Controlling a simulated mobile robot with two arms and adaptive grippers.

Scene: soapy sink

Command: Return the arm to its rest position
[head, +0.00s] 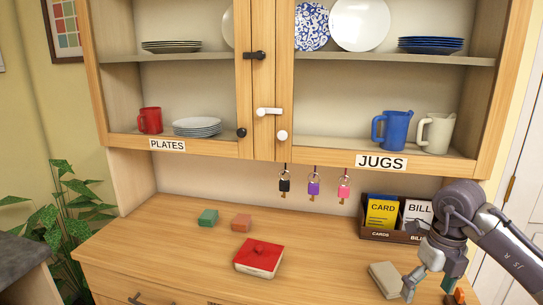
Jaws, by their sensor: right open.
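My right gripper (431,290) hangs over the right front part of the wooden counter (190,254), with its arm coming in from the right. Its fingers are spread apart and point down. A beige block (385,279) lies close to the left of its left finger; whether they touch is unclear. Something orange (458,297) shows by the right finger, partly hidden. My left gripper is not in view.
A red-topped box (259,257), a green block (208,217) and a terracotta block (241,223) lie on the counter. A dark holder with a yellow card (381,212) stands behind my right arm. A cupboard (264,90) hangs above; keys (314,188) hang below it.

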